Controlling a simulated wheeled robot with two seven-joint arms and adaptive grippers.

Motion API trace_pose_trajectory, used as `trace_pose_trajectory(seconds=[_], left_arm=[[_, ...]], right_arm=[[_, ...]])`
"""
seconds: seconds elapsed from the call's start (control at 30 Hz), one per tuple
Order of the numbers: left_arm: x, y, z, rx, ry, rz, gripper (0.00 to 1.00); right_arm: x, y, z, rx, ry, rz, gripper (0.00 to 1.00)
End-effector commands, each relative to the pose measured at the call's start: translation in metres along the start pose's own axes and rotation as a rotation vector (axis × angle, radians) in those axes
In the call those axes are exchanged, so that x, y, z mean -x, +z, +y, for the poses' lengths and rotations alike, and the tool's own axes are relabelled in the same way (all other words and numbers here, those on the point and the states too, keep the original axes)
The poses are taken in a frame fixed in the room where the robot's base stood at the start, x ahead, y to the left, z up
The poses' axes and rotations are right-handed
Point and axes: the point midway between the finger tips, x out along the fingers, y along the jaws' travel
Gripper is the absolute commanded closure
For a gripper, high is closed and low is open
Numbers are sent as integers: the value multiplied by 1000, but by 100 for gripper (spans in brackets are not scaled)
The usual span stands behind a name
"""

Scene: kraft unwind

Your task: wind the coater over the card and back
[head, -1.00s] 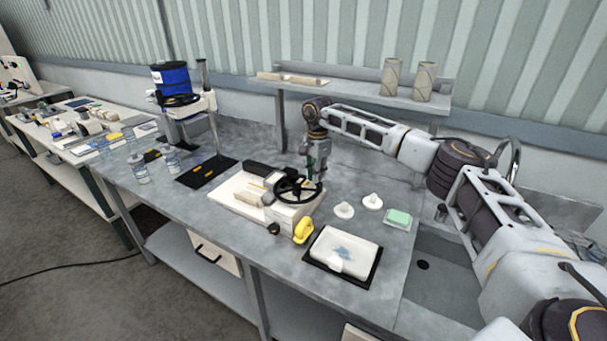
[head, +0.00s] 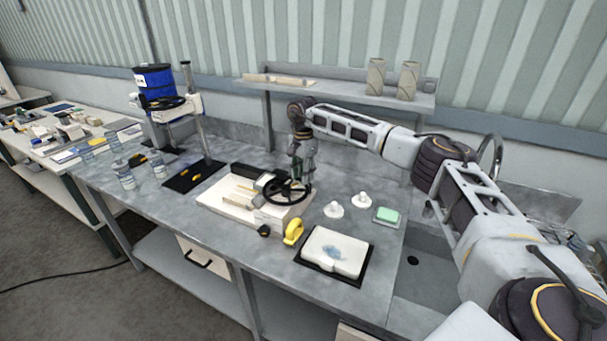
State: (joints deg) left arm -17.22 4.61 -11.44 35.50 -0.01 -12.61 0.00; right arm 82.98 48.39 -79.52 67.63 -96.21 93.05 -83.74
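The coater (head: 229,206) is a pale flat bed on the bench with a black spoked handwheel (head: 287,192) at its right end. A dark block (head: 265,181) sits across the bed close to the wheel. The card cannot be made out clearly; pale strips lie on the bed. My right gripper (head: 299,182) points down at the far right side of the handwheel rim. Its fingertips are small and partly hidden, so I cannot tell whether they are shut on the rim. My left gripper is out of view.
A yellow tape-like piece (head: 293,232) and a dark knob (head: 264,230) are at the coater's front. A white pad on a black tray (head: 358,278), white stoppers (head: 334,210), a green sponge (head: 386,215) and a sink lie right. A blue drum (head: 153,84) stands left.

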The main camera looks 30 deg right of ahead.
Motion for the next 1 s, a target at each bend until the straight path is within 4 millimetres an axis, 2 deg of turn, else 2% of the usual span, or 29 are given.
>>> trace_pose_trajectory(seconds=[0.37,0.57,0.77,1.0], left_arm=[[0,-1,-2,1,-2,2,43],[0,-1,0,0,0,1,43],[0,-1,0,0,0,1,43],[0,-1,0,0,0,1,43]], right_arm=[[1,-1,0,-3,1,1,59],[10,-1,0,-3,1,1,59],[33,-1,0,-2,-1,1,59],[69,0,-1,-2,-1,1,59]])
